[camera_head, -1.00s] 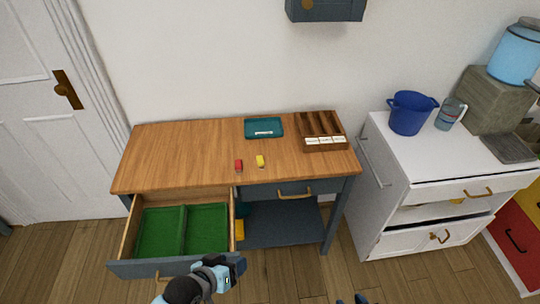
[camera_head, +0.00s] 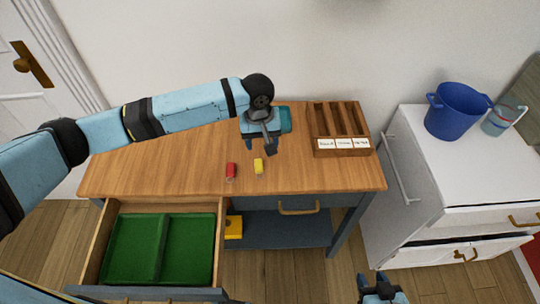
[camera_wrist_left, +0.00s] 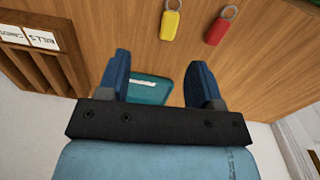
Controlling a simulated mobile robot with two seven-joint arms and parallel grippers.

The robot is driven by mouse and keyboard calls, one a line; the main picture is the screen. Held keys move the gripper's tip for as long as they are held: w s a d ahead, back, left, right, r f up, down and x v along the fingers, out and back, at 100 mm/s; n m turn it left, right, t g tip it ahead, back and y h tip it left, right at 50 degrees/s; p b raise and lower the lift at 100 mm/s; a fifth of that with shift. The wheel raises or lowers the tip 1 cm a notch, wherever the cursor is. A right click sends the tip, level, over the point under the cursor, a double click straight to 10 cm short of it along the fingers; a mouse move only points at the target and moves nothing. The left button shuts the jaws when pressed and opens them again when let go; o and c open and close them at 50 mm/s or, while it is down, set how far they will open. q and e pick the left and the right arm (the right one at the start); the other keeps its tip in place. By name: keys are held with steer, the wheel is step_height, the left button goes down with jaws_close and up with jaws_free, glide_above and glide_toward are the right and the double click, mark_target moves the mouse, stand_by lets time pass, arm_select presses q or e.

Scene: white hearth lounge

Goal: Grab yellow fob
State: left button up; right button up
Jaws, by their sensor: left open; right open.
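The yellow fob (camera_head: 258,166) lies on the wooden desk top near its front edge. It also shows in the left wrist view (camera_wrist_left: 170,25) with a metal ring. A red fob (camera_head: 231,171) lies just left of it in the head view, and in the left wrist view (camera_wrist_left: 216,31) it is to the right. My left gripper (camera_head: 261,146) is open and empty above the desk, a little behind the yellow fob; its fingers (camera_wrist_left: 158,80) are spread in the wrist view. My right gripper (camera_head: 378,284) is low at the bottom edge, apart from the desk.
A teal tray (camera_wrist_left: 150,90) lies on the desk behind my left gripper. A wooden sorter (camera_head: 342,151) with labels stands at the desk's right. An open drawer (camera_head: 108,236) with a green lining juts out at front left. A white cabinet (camera_head: 420,190) stands to the right.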

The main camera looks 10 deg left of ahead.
arm_select(q)
steer(key=w+a, duration=0.1)
glide_above(259, 165)
steer(key=shift+y, duration=0.3)
steer(key=f, duration=0.7)
steer(key=shift+d+f, duration=0.3)
steer(key=shift+f, duration=0.05)
steer(key=f, duration=0.5)
steer(key=shift+a+f, duration=0.1)
steer(key=shift+a, duration=0.25)
steer(key=c, duration=1)
